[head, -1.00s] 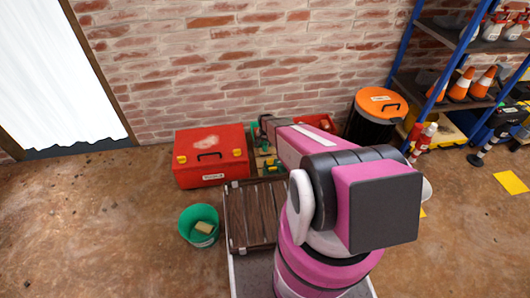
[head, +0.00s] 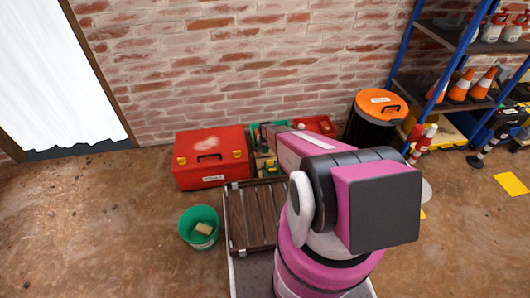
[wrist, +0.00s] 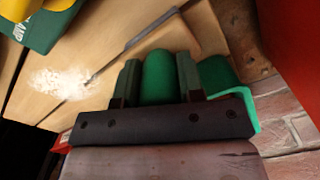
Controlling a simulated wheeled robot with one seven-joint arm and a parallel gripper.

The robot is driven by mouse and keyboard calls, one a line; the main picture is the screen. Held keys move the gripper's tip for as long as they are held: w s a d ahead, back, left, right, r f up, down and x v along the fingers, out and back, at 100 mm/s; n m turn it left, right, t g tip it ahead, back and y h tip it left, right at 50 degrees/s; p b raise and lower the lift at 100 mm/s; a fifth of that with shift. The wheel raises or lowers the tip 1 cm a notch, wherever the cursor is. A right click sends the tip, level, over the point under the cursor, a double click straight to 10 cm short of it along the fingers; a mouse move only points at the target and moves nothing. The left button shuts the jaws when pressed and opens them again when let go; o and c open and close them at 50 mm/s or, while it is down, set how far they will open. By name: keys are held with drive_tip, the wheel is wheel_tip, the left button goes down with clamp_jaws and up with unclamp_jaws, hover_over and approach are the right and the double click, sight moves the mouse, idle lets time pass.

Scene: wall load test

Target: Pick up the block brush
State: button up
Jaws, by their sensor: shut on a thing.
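My gripper (wrist: 157,66) is shut on a green, round-topped piece, which I take to be the block brush (wrist: 158,82). The piece sits between the two dark fingers in the wrist view; its lower part and any bristles are hidden. In the head view my gripper (head: 266,135) is beyond my pink arm, by the wall and just right of the red toolbox. The brush cannot be made out there.
A red toolbox (head: 212,157) stands left of my gripper, and a green bucket (head: 199,227) stands on the floor. A black bin with an orange lid (head: 382,103) is to the right. A pale wooden surface with white powder (wrist: 65,84) lies beneath my gripper.

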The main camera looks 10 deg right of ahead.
wheel_tip(320, 180, up, 10)
idle(0.5)
drive_tip(key=shift+o, duration=0.7)
